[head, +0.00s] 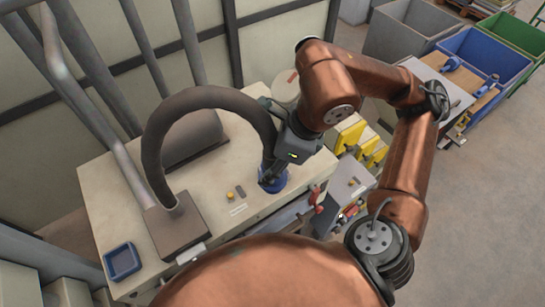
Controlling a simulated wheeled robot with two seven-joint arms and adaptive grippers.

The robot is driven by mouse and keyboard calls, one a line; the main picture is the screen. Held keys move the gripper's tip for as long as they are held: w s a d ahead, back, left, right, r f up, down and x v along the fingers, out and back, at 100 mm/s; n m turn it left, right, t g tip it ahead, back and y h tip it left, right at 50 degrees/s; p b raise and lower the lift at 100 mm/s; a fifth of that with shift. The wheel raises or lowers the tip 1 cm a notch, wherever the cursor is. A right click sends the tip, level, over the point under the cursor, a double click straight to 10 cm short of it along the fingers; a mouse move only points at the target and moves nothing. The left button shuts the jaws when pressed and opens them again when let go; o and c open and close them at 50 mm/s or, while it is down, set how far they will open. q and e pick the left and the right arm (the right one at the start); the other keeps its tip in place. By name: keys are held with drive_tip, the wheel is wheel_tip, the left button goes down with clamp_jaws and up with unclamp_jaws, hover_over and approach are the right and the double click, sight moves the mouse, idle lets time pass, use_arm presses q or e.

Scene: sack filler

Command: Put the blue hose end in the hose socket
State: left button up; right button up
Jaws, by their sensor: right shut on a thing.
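My right gripper (268,177) comes in from the right and is shut on the blue hose end (276,184). The blue hose end is low at the cream machine top, at the end of the dark, arched hose (180,103). My fingers and the hose hide part of it. I cannot tell whether it touches the surface or sits in a socket. No separate hose socket shows clearly. My left gripper is not in view.
The hose rises from a brown base (176,226) on the cream machine top (105,205). A blue square tray (122,261) lies at its left front corner. Yellow items (350,132) stand to the right. Grey, blue (500,57) and green bins are at the back right.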

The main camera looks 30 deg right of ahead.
drive_tip(key=w+d+f+p, duration=0.1)
drive_tip(key=w+f, duration=0.1)
drive_tip(key=f, duration=0.1)
drive_tip(key=w+d+f+p, duration=0.1)
drive_tip(key=w+d+f, duration=0.1)
drive_tip(key=w+f, duration=0.1)
drive_tip(key=w+d+f+p, duration=0.1)
drive_tip(key=w+d+f, duration=0.1)
drive_tip(key=f, duration=0.3)
drive_tip(key=shift+w+d, duration=0.15)
drive_tip(key=shift+w, duration=0.3)
drive_tip(key=shift+f, duration=0.15)
drive_tip(key=o, duration=1.4)
